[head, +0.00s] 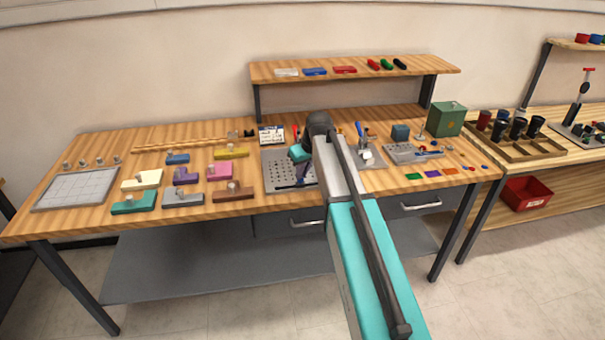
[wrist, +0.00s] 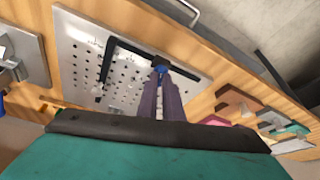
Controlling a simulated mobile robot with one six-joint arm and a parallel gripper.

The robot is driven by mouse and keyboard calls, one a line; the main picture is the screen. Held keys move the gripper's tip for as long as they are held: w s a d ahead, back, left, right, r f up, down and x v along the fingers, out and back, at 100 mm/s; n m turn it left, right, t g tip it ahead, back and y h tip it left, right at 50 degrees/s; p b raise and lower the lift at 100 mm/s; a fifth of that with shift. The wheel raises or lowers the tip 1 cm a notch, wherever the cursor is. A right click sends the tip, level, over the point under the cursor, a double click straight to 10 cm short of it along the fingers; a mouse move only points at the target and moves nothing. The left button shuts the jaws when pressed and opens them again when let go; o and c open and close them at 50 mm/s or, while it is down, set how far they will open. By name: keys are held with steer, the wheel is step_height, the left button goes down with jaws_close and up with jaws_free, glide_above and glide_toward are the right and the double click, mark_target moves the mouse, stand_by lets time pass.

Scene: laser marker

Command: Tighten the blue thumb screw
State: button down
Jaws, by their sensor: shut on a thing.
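The blue thumb screw (wrist: 160,67) shows in the wrist view, at the tips of my gripper (wrist: 161,75). The two purple-grey fingers are shut on it, so only its blue top shows. It sits by the black L-shaped bar (wrist: 130,48) on the perforated metal plate (wrist: 72,28). In the head view, the perforated plate (head: 276,183) lies on the workbench, and my arm hides its right part and the screw.
Coloured blocks with knobs, such as a teal one (head: 134,203), stand left of the plate. A grey metal fixture (head: 405,153) stands to the right. A raised shelf (head: 350,74) runs along the back. Small coloured cards (head: 432,174) lie at the front right.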

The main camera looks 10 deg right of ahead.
steer(key=m, duration=0.1)
steer(key=m+h, duration=0.1)
steer(key=m, duration=0.2)
steer(key=shift+a+m+h, duration=0.3)
steer(key=shift+h, duration=0.1)
steer(key=m+h, duration=0.1)
steer(key=m, duration=0.1)
steer(key=m+h+b, duration=0.1)
steer(key=m, duration=0.2)
steer(key=shift+a+g, duration=0.2)
steer(key=shift+g, duration=0.1)
steer(key=shift+m, duration=0.3)
steer(key=c, duration=1.9)
jaws_free()
steer(key=shift+r, duration=0.1)
steer(key=shift+b+v, duration=1.4)
steer(key=shift+v, duration=5.4)
steer(key=shift+a, duration=0.1)
